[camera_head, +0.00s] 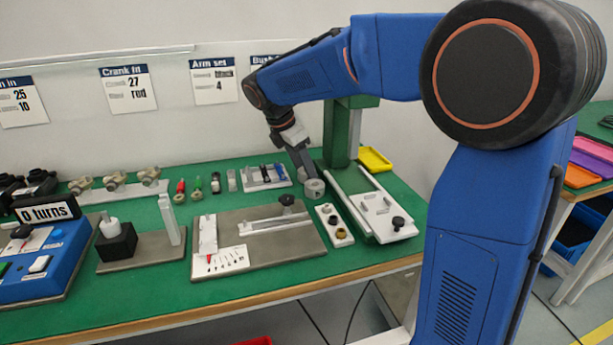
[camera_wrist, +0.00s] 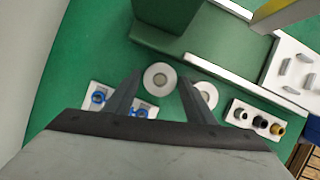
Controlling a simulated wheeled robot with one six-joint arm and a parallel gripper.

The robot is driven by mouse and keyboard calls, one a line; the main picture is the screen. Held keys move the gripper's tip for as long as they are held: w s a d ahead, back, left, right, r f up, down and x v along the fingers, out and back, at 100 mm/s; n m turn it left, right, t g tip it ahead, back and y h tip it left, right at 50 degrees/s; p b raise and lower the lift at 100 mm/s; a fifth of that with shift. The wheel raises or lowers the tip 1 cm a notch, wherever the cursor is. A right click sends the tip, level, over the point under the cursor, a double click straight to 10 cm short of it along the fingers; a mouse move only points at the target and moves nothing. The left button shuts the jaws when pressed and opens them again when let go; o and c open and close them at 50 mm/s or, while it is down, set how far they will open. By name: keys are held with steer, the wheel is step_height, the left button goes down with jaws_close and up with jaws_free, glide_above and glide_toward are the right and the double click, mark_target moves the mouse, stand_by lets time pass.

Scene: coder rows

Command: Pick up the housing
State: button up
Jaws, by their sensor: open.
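Two grey round parts with a round centre, which look like housings, stand on the green bench top. In the wrist view one housing (camera_wrist: 159,76) appears between my fingertips, and the other housing (camera_wrist: 205,95) is partly hidden behind the right finger. In the head view the nearer housing (camera_head: 314,188) shows beside the fingers, and the other is largely hidden by them. My gripper (camera_head: 303,167) is open, pointing down over these parts; it also fills the lower wrist view (camera_wrist: 159,83). I cannot tell its exact height above them or whether it touches.
A green press (camera_head: 342,135) with a white-railed base stands just right of the gripper. A small white tray of bushings (camera_head: 334,224) lies in front. A white tray with blue-marked parts (camera_head: 266,177) is close on the left. A grey fixture board (camera_head: 290,248) lies farther forward.

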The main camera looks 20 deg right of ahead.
steer(key=c, duration=0.9)
steer(key=shift+r, duration=0.15)
